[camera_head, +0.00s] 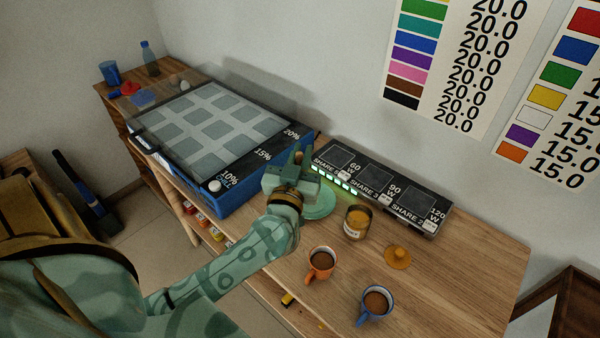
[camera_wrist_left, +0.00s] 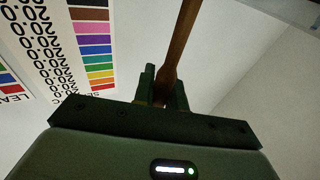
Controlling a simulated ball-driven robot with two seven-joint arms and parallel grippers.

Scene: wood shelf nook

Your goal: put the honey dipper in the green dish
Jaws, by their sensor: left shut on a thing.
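The honey dipper (camera_wrist_left: 179,48) shows in the left wrist view as a brown wooden stick between the two fingers, reaching up past the top edge. My left gripper (camera_wrist_left: 162,88) is shut on it; the dipper's other end is not seen there. In the head view my left gripper (camera_head: 302,158) is over the table, just behind and left of the green dish (camera_head: 322,205). The green dish is round and shallow, partly hidden by my gripper and wrist. My right gripper is not in view.
An orange mug (camera_head: 320,263) and a blue mug (camera_head: 374,304) stand in front. A black panel (camera_head: 380,189) and a large blue-sided box (camera_head: 212,193) flank the dish.

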